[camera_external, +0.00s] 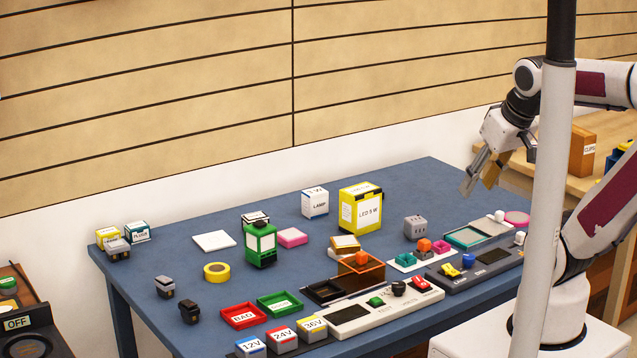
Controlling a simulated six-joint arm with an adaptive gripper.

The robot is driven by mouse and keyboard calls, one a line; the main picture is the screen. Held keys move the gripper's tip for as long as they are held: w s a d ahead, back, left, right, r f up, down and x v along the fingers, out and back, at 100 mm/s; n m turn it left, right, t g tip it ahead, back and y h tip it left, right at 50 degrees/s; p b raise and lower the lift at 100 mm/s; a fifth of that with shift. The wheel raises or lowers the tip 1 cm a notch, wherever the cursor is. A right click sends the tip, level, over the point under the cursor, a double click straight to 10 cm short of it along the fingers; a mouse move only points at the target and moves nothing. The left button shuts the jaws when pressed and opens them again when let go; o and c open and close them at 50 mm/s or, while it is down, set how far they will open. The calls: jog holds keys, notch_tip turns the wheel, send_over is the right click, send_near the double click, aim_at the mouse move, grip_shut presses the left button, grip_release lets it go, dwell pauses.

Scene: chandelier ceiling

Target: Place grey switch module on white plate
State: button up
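A flat white plate (214,241) lies on the left part of the blue table, with nothing on it. Several small grey pieces could be the grey switch module. One grey block with a dark lower part (165,287) stands in front and left of the plate. A similar grey block (117,250) is at the table's left end. A grey cube with dark marks (415,226) stands right of the middle; I cannot tell which is the switch. My gripper (478,189) hangs above the table's far right side, its fingers apart and empty, far from the plate.
A green lantern-like block (261,246), pink block (292,238) and yellow tape roll (216,271) stand near the plate. A yellow LED box (360,209) and white lamp box (315,203) stand behind. Red (243,316) and green trays line the front. A pale post crosses the view at right.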

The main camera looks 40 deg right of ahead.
jog(key=w+a+n+t+y, duration=0.2)
jog(key=w+a+t+y, duration=0.25)
jog(key=w+a, duration=2.3)
jog(key=w+a+f+t, duration=0.1)
jog(key=w+a+f, duration=0.1)
jog(key=a+f, duration=0.4)
jog(key=w+a+f+t+h, duration=0.1)
jog(key=w+a+f, duration=0.2)
jog(key=a+f, duration=0.3)
jog(key=w+a+f+t+h, duration=0.1)
jog(key=w+a+f, duration=0.2)
jog(key=a+f, duration=0.3)
notch_tip(320, 180, down, 4)
jog(key=shift+a+r, duration=0.1)
jog(key=shift+s+a+f, duration=0.15)
jog(key=shift+f, duration=0.35)
